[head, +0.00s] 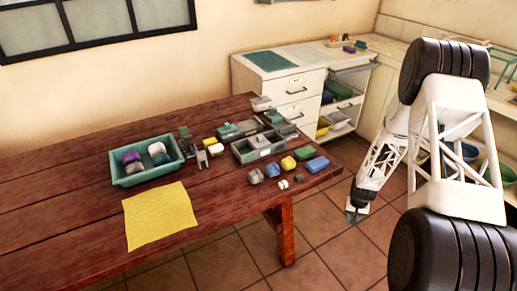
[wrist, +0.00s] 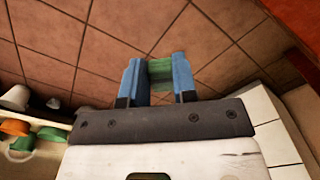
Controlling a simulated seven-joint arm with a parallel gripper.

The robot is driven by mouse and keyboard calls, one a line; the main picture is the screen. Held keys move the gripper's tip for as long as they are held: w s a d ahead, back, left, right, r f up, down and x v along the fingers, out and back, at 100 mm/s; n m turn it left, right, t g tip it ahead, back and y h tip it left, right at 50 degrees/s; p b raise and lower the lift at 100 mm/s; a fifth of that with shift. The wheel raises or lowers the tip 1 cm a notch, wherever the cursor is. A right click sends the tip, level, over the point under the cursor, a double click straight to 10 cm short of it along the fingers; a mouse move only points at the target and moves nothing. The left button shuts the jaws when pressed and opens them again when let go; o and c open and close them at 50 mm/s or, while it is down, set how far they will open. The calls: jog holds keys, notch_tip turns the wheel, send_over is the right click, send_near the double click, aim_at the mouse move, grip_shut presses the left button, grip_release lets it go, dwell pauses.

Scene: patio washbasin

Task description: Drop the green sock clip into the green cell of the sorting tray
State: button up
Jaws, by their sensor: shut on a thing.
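My gripper (head: 357,212) hangs over the tiled floor, to the right of the wooden table and below its top, in the head view. In the wrist view its two blue fingers (wrist: 156,76) are shut on a small green block-like piece, the green sock clip (wrist: 160,72). The clip is too small to make out in the head view. A grey-green divided tray (head: 243,155), which looks like the sorting tray, stands on the right part of the table. I cannot tell which of its cells is green.
A teal bin (head: 128,179) with rolled socks and a yellow cloth (head: 160,215) are on the table (head: 60,200). Several small coloured blocks surround the divided tray, including a blue one (head: 317,164). A white cabinet (head: 292,88) stands behind. Open floor lies below my gripper.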

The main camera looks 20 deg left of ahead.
jog(key=d, duration=0.5)
jog(key=w+a+r+m, duration=0.2)
jog(key=w+a+r, duration=0.25)
jog(key=r, duration=0.45)
jog(key=w+a+r+m, duration=0.1)
jog(key=w+a+r, duration=0.3)
jog(key=w+r, duration=0.3)
jog(key=w+a+r+m, duration=0.2)
jog(key=w+a+r, duration=0.3)
jog(key=r, duration=0.5)
jog(key=shift+n, duration=0.9)
jog(key=a+r, duration=0.1)
jog(key=a, duration=0.5)
jog(key=s+a+r, duration=0.1)
jog(key=a, duration=0.5)
jog(key=a+r, duration=0.1)
jog(key=a, duration=0.5)
jog(key=shift+s+a+r, duration=0.15)
jog(key=shift+s+a, duration=0.05)
jog(key=shift+s, duration=0.15)
jog(key=s+a+r+n, duration=0.1)
jog(key=s+a, duration=0.3)
jog(key=a, duration=0.8)
jog(key=s+a+r+n, duration=0.1)
jog(key=s+a, duration=0.3)
jog(key=a, duration=0.7)
jog(key=shift+s+a+r+n, duration=0.15)
jog(key=shift+s+a+n, duration=0.2)
jog(key=shift+n, duration=0.25)
jog(key=shift+f, duration=0.25)
